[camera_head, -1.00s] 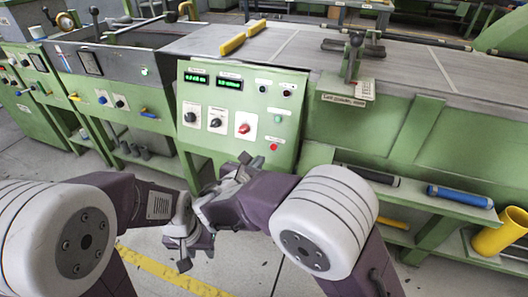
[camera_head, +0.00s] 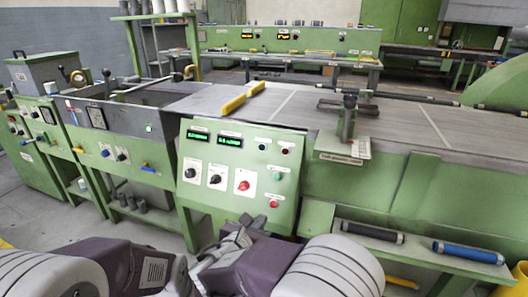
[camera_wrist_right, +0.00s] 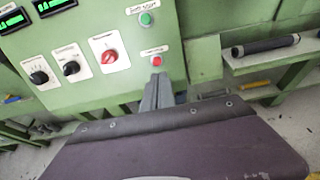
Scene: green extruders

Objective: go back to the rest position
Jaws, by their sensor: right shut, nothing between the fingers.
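My right gripper (camera_head: 238,230) is grey and points at the lower front of the green control panel (camera_head: 236,170), with nothing in it. In the right wrist view its fingers (camera_wrist_right: 157,92) are shut together, just below the red button (camera_wrist_right: 155,50); I cannot tell whether they touch the panel. My left gripper (camera_head: 182,277) is low at the bottom edge of the head view, left of the right one. It is partly cut off, so its jaw state does not show.
The green extruder's long grey bed (camera_head: 300,107) runs behind the panel, with a yellow bar (camera_head: 242,98) on it. A shelf at right holds a black roll (camera_head: 372,232) and a blue roll (camera_head: 467,251). Grey floor (camera_head: 45,212) is free at left.

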